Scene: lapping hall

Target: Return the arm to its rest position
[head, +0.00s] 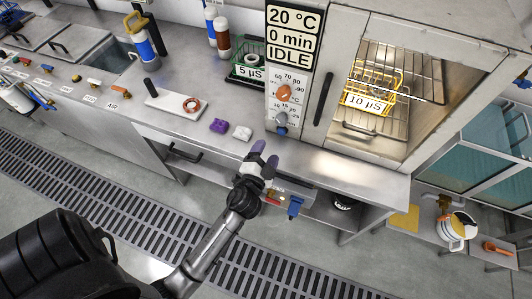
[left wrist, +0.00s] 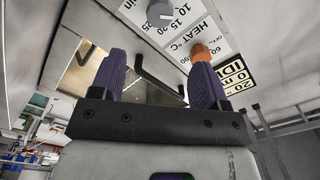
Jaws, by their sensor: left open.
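My left arm comes in from the lower left in the head view. Its gripper (head: 264,161) is in front of the bench's front edge, below the oven's control panel. Its two purple-grey fingers are apart with nothing between them. In the left wrist view the open fingers (left wrist: 157,82) point up toward the oven's dials and black handle. My right gripper does not show in either view.
The oven (head: 390,27) has an orange knob (head: 283,93) and a yellow basket (head: 374,84) inside. A green basket (head: 247,56), purple block (head: 219,126) and white block (head: 242,133) are on the bench. Open floor with a drain grate (head: 130,203) lies in front.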

